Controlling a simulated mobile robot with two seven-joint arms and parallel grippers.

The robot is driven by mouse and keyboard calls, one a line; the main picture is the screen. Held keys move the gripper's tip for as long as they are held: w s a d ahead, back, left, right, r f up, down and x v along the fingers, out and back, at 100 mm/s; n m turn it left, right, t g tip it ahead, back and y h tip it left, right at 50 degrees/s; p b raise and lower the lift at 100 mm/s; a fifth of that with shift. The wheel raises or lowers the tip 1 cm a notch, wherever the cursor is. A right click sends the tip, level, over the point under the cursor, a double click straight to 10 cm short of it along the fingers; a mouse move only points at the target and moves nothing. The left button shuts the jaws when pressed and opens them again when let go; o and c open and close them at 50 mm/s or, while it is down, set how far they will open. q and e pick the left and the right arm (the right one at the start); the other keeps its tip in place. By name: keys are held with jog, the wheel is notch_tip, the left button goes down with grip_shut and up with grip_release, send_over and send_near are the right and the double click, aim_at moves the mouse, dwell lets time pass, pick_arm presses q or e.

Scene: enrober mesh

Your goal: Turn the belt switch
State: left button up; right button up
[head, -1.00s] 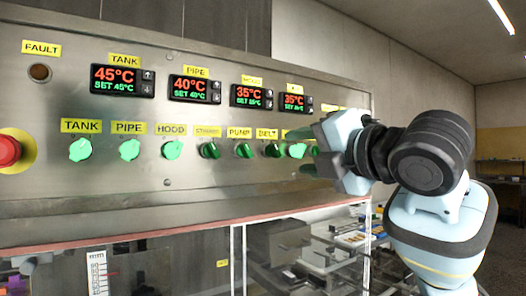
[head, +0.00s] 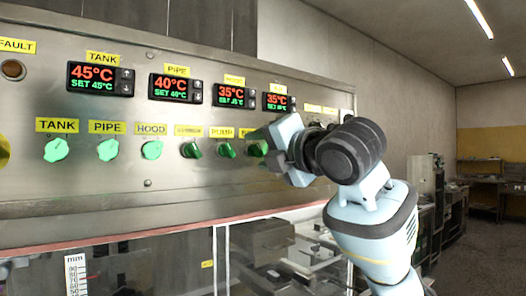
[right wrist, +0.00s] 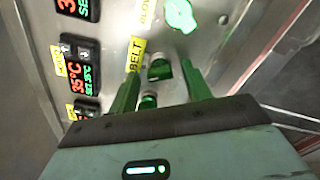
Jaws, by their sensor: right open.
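The belt switch is a dark green knob (right wrist: 158,68) beside the yellow BELT label (right wrist: 133,55) in the right wrist view. My right gripper (right wrist: 161,54) is open, with its two green fingers on either side of this knob. I cannot tell whether they touch it. In the head view, my right gripper (head: 270,152) is at the right part of the steel panel (head: 100,185) and partly hides the belt knob and its label. My left gripper is not in view.
The pump knob (head: 227,150) is close left of my right gripper. A lit green knob (right wrist: 180,15) is just beyond the BELT label in the right wrist view. Temperature displays (head: 176,88) sit above the knob row. A clear-walled machine section (head: 285,255) is below the panel.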

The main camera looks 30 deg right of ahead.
jog(key=c, duration=1)
jog(key=shift+m, duration=0.3)
jog(key=m, duration=0.5)
jog(key=shift+m, duration=0.3)
jog(key=m, duration=0.5)
jog(key=shift+m, duration=0.3)
